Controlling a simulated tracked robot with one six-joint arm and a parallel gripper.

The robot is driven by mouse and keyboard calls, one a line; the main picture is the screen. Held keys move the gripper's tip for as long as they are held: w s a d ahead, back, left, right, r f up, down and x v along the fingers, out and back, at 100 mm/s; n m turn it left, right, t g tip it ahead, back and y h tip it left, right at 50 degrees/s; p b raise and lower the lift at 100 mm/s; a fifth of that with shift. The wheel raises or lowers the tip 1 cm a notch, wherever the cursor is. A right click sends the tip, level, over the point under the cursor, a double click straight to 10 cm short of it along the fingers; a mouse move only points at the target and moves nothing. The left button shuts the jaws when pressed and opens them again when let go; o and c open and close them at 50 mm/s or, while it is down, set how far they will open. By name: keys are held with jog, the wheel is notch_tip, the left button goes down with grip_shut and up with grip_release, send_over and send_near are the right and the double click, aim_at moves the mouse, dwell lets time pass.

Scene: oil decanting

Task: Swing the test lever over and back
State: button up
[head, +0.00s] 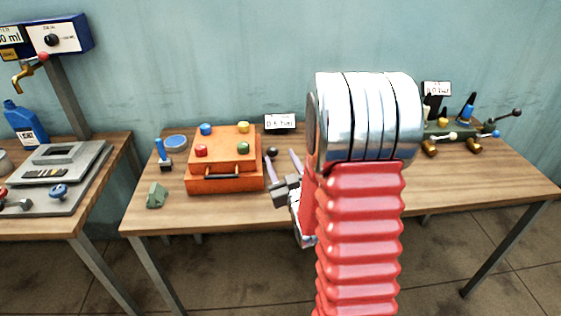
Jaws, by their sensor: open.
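My gripper (283,158) is over the middle table, just right of the orange box. Its two grey fingers are apart and point away from me, with nothing seen between them. A dark round knob (271,152) shows at the left finger's tip; it may be the top of a lever. Its shaft and base are hidden, and I cannot tell whether the finger touches it. At the table's right end, a dark valve block (450,130) carries several levers, one with a black ball (516,112) and one with a blue ball (495,133). No label marks any as the test lever.
The orange box (226,178) has several coloured knobs and a front handle. A blue-handled tool (160,152), a blue round dish (176,142) and a green block (156,195) lie left of it. A small display (280,122) stands behind. My arm hides the table's middle.

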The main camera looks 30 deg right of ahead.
jog(key=shift+w+a+r, duration=0.1)
jog(key=shift+a, duration=0.1)
jog(key=shift+c, duration=1.4)
jog(key=shift+w+a+r+y, duration=0.2)
jog(key=shift+a+r+y, duration=0.1)
jog(key=shift+a, duration=0.15)
jog(key=c, duration=0.3)
jog(key=a+r+g, duration=0.1)
jog(key=a+g, duration=0.1)
jog(key=a, duration=0.1)
jog(key=a+r+g+y, duration=0.1)
jog(key=a, duration=0.1)
jog(key=shift+s+a+r, duration=0.15)
jog(key=shift+s+r, duration=0.15)
jog(key=shift+s, duration=0.05)
grip_shut()
jog(key=s+a+r+g+y, duration=0.1)
jog(key=s+a+g, duration=0.2)
jog(key=s+a, duration=0.2)
jog(key=s+a+r+g+y, duration=0.1)
jog(key=s+a+g, duration=0.2)
jog(key=s, duration=0.9)
jog(key=s+a+r+g+y, duration=0.1)
jog(key=s+a+r+g, duration=0.1)
jog(key=s+a, duration=0.7)
jog(key=shift+s+n+g+y, duration=0.15)
jog(key=shift+n+g+y, duration=0.2)
jog(key=shift+g, duration=0.25)
